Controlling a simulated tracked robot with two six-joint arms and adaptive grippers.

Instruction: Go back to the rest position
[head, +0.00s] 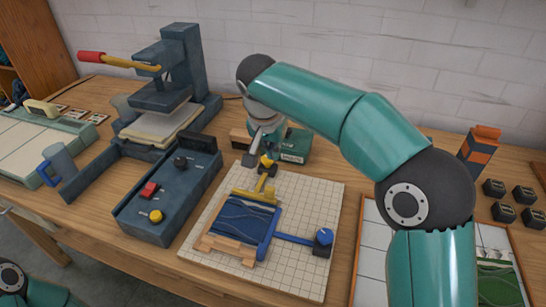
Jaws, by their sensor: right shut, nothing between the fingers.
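My right arm reaches in from the lower right, and its grey gripper (254,152) hangs down from the wrist at mid-picture. The gripper is small here; it is shut and empty. It is just above and behind a yellow-handled tool (266,166) at the far edge of a white gridded mat (305,192). I cannot tell whether it touches the tool. My left gripper is out of view; only a bit of my left arm shows at the lower left corner.
On the mat lie a blue piece on a wooden frame (213,244), a yellow bar (254,196) and a blue-knobbed arm (323,238). A lever press (185,60) and control box (160,205) stand left. A green box (297,146) is behind; small black blocks (524,195) are right.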

